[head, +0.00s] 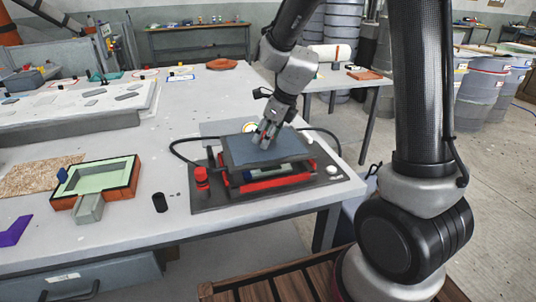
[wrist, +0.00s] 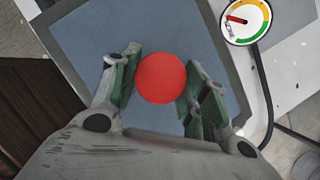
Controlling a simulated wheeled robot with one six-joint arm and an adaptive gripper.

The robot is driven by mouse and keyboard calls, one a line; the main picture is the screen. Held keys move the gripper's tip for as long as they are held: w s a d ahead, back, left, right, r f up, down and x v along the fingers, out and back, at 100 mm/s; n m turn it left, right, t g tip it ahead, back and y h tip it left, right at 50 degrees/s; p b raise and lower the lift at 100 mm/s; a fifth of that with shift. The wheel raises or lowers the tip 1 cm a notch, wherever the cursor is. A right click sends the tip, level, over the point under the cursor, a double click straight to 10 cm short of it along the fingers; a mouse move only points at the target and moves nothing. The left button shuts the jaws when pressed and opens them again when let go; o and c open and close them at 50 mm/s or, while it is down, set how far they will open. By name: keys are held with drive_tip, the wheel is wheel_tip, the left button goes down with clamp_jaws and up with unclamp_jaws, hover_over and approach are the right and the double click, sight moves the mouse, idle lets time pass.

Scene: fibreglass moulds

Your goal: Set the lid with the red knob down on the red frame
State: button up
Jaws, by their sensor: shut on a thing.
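The lid (head: 245,151) is a flat blue-grey plate with a darker border. In the wrist view the lid (wrist: 92,35) fills much of the picture. Its round red knob (wrist: 161,78) sits between the fingers of my gripper (wrist: 155,88), which is shut on it. The red frame (head: 272,184) lies below the lid on a dark base plate. The lid looks slightly tilted over the frame; I cannot tell whether they touch.
A red-capped part (head: 202,181) stands on the base plate's left, a white button (head: 331,170) on its right. A round gauge (wrist: 245,20) and black hose are beside the lid. A black cylinder (head: 159,203) and orange-walled mould (head: 124,182) stand further left.

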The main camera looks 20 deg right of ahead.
drive_tip(key=shift+f, duration=2.6)
drive_tip(key=shift+f, duration=0.1)
drive_tip(key=o, duration=1.3)
drive_tip(key=shift+o, duration=0.2)
drive_tip(key=v, duration=1.2)
drive_tip(key=s+d+r+n+h, duration=0.1)
drive_tip(key=s+d+r+n, duration=0.2)
drive_tip(key=s+n, duration=0.4)
drive_tip(key=s+d+r+n+h, duration=0.1)
drive_tip(key=s+d+r+n, duration=0.2)
drive_tip(key=s+n, duration=0.5)
drive_tip(key=s+d+r+n+t+h, duration=0.1)
drive_tip(key=s+d+r+n, duration=0.2)
drive_tip(key=s+d+n, duration=0.2)
drive_tip(key=s+n, duration=0.3)
drive_tip(key=n, duration=0.4)
drive_tip(key=shift+d+r, duration=0.3)
drive_tip(key=shift+r, duration=0.1)
